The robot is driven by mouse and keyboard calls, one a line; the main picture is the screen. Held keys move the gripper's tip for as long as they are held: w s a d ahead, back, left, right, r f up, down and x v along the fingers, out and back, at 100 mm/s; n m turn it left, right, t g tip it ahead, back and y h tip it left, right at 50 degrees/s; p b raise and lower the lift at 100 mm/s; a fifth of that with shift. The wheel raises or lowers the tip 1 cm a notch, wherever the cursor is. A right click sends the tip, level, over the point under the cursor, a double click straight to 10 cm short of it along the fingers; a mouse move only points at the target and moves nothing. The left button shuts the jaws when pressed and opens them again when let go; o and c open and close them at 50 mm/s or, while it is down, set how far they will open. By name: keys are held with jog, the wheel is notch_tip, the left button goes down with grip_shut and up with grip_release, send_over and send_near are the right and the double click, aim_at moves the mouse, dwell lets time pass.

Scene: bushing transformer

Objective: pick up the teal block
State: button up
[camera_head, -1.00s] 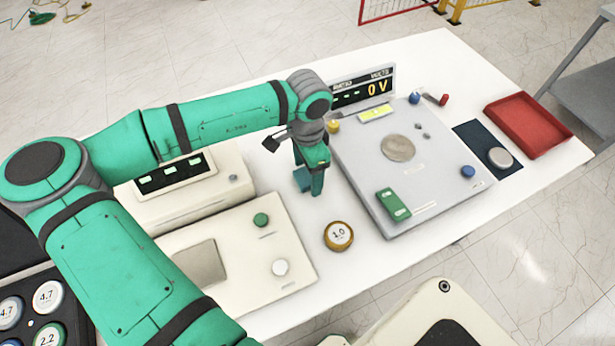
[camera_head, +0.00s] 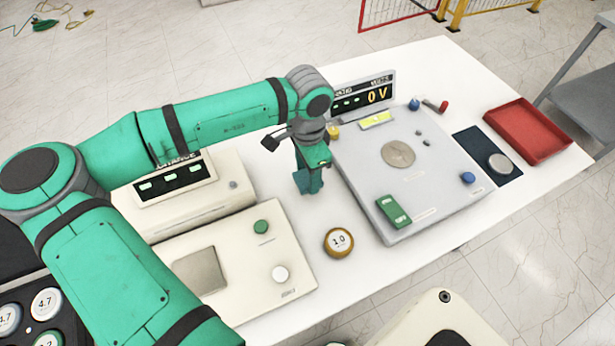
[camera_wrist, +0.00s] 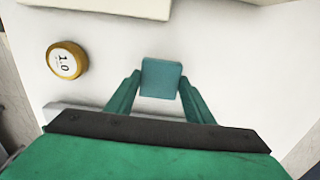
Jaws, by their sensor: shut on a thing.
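The teal block (camera_wrist: 161,77) sits between the two fingers of my gripper (camera_wrist: 160,86) in the wrist view, close against both fingertips. In the head view my gripper (camera_head: 309,187) points down at the white table, between the two instrument units, shut on the teal block (camera_head: 301,178). The block shows just left of the fingers and is partly hidden by them. I cannot tell whether it touches the table or is slightly above it.
A round 1.0 weight (camera_head: 339,241) stands on the table near the gripper. A cream balance unit (camera_head: 240,285) is at left, a grey voltmeter panel (camera_head: 440,190) at right. A red tray (camera_head: 527,131) lies at far right. Bare table surrounds the weight.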

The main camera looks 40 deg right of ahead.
jog(key=s+r, duration=1)
jog(key=s, duration=0.4)
jog(key=shift+a+r, duration=0.25)
jog(key=shift+r, duration=0.1)
jog(key=o, duration=0.3)
jog(key=shift+c, duration=0.9)
jog(key=shift+w, duration=0.1)
